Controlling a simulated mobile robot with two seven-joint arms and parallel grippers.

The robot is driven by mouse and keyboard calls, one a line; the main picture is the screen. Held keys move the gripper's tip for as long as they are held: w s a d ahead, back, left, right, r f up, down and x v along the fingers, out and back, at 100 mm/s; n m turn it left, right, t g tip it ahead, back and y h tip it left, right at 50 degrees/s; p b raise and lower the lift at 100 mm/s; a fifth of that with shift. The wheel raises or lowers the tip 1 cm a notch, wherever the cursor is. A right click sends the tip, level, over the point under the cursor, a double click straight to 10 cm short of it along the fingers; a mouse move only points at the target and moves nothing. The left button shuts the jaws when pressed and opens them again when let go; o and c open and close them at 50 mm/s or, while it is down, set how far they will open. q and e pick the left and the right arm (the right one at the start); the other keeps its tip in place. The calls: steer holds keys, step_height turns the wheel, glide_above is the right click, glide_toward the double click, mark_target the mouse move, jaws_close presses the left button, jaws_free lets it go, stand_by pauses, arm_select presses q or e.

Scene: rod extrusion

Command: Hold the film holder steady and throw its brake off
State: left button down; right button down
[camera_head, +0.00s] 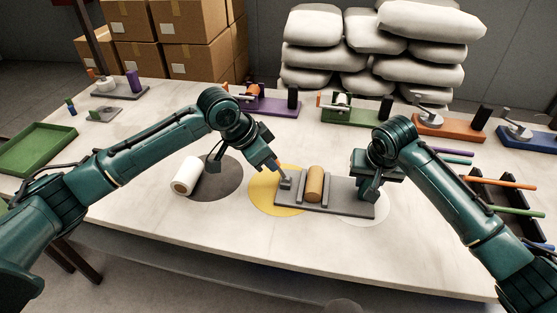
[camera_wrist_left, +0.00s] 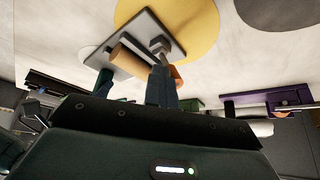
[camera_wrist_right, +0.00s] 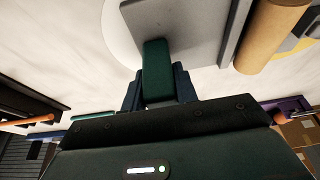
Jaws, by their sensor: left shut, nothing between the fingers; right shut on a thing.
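The film holder is a grey plate (camera_head: 340,207) with a tan roll (camera_head: 314,184) between upright walls. It lies partly over a yellow disc and a white disc. A grey bracket (camera_head: 286,183) stands at its left end, with an orange lever tip (camera_wrist_left: 176,72) beside my left fingers in the left wrist view. My left gripper (camera_head: 273,163) is shut and empty at this end; whether it touches the lever, I cannot tell. My right gripper (camera_head: 368,190) is shut on the dark green grip block (camera_wrist_right: 157,70) at the plate's right end.
A white roll (camera_head: 187,178) lies on the left edge of a dark disc (camera_head: 216,182). A green tray (camera_head: 38,150) is at far left. Purple, green, orange and blue stations line the back. A black rack with coloured rods (camera_head: 505,205) is at right. The front table strip is clear.

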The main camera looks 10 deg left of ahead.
arm_select(q)
steer(key=shift+a+f+h, duration=0.5)
steer(key=shift+a+h, duration=0.2)
steer(key=shift+a, duration=0.05)
steer(key=shift+a+f+h, duration=0.45)
steer(key=shift+a+h, duration=0.25)
steer(key=shift+d, duration=0.1)
steer(key=shift+d+f, duration=0.1)
steer(key=shift+d, duration=0.65)
steer(key=shift+s+d+r, duration=0.2)
steer(key=shift+s, duration=0.25)
steer(key=s+d+v, duration=0.1)
steer(key=s+v, duration=0.1)
steer(key=v, duration=0.9)
steer(key=shift+s+r, duration=0.1)
steer(key=shift+s, duration=0.05)
